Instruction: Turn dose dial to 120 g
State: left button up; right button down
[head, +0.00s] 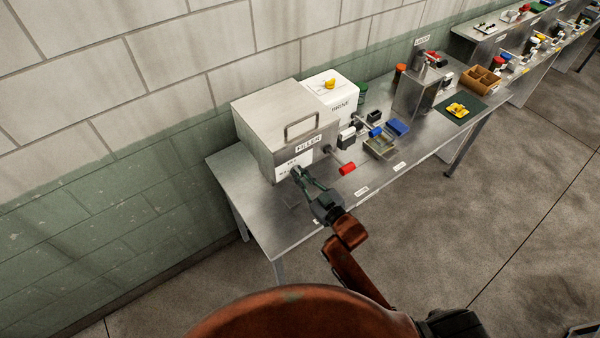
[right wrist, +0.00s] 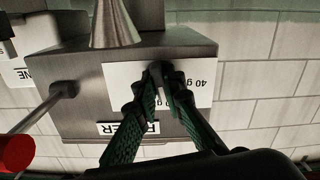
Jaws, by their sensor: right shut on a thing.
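The filler (head: 262,115) is a steel box on the table, with a white "FILLER" label (head: 308,144) and a white dial plate (head: 304,161) on its front. In the right wrist view the dial plate (right wrist: 198,92) shows "40 g" and other part-hidden gram marks. My right gripper (head: 298,175) is at this plate. Its green fingers are shut on the dose dial, and their tips show in the right wrist view (right wrist: 163,76). The fingers hide most of the dial, so I cannot read its setting. My left gripper is not in view.
A red-ended lever (head: 347,168) sticks out right of my right gripper; its red end (right wrist: 15,153) also shows in the wrist view. The white brine box (head: 338,97) stands beside the filler. Table room (head: 270,215) is clear at the left front.

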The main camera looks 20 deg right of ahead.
jog(key=shift+f, duration=0.2)
dwell(0.3)
jog(key=c, duration=2)
grip_release()
jog(key=shift+r, duration=0.15)
jog(key=shift+s, duration=0.1)
jog(key=v, duration=1.2)
